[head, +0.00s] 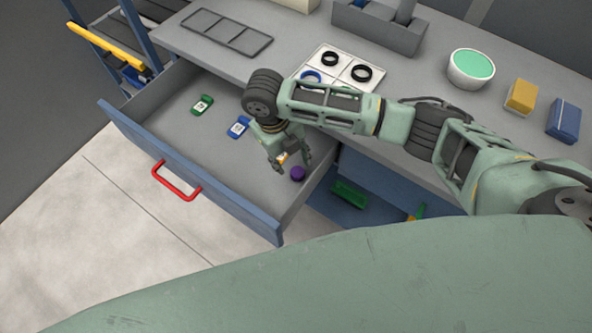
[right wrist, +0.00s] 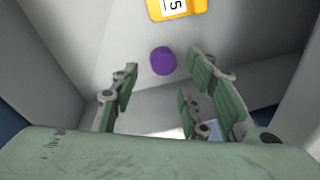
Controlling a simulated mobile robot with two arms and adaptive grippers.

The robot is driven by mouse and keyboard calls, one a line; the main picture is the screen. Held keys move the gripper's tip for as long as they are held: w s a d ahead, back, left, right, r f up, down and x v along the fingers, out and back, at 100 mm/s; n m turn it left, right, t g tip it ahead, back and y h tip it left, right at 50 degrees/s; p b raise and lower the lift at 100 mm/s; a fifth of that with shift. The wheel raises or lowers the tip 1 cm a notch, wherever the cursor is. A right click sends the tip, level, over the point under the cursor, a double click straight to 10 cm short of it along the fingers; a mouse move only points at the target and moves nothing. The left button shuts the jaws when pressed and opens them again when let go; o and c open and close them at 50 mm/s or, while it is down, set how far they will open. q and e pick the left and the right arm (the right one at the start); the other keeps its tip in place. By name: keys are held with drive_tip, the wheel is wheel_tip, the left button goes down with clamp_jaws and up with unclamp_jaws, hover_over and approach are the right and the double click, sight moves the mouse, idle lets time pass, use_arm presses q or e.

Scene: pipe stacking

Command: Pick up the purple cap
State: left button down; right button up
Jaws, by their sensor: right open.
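The purple cap (head: 298,173) lies on the floor of the open drawer, near its right-hand front corner. My right gripper (head: 290,166) reaches down into the drawer with its fingers close to the cap. In the right wrist view the purple cap (right wrist: 163,61) shows as a round disc in the gap between the spread fingers of my right gripper (right wrist: 160,75). The gripper is open and nothing is held. I cannot tell the exact height of the fingertips above the drawer floor. My left gripper is not in view.
The drawer (head: 190,165) has a red handle (head: 176,182). The drawer walls stand near the gripper. A white tray (head: 340,68) with rings sits on the bench.

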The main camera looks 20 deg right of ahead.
sight(294, 173)
drive_tip(key=f, duration=0.4)
drive_tip(key=s+d+f, duration=0.1)
drive_tip(key=f, duration=0.1)
drive_tip(key=shift+c, duration=0.4)
drive_tip(key=c, duration=0.7)
drive_tip(key=shift+o, duration=0.2)
